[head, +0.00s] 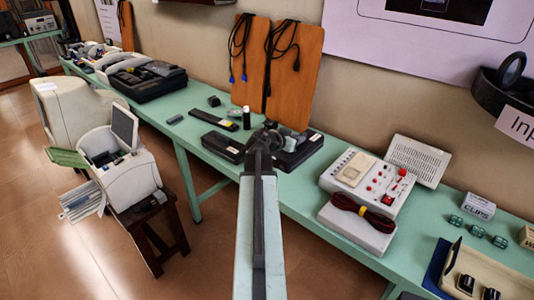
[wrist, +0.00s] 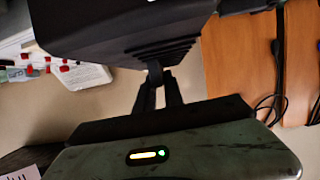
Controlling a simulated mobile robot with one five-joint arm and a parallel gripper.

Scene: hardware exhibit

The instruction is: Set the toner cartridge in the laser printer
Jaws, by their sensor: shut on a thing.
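My gripper (head: 266,136) is above the green table in the head view, with its jaws largely hidden by dark shapes around them. In the wrist view my gripper (wrist: 156,76) is shut at a large black ridged body, which looks like the toner cartridge (wrist: 120,28); the exact contact is hard to see. The laser printer looks to be the white machine (head: 132,183) on a dark stool at the left, with a raised panel and an open top. My gripper is well to the right of it.
The green table (head: 345,215) runs along the wall. A flat black case (head: 222,147) and a black box (head: 300,152) lie near my gripper. A white device with red knobs (head: 372,183) stands to the right. Wooden boards (head: 298,70) lean behind. Floor is open between stool and table.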

